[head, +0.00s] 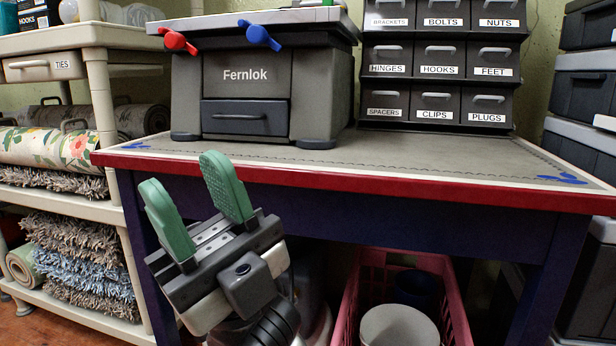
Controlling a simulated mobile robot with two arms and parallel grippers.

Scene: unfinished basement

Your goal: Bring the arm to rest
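My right gripper (194,208) shows left of the picture's middle, in front of the table's front edge. Its two green fingers point up and stand well apart, with nothing between them. My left gripper is not in view.
A table (420,172) with a red edge bears a grey Fernlok box (246,80) and a labelled drawer cabinet (437,68). A pink crate (457,305) with containers stands beneath. Shelves (105,90) with rolled rugs are left; dark bins (582,88) are right. The tabletop's front right is clear.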

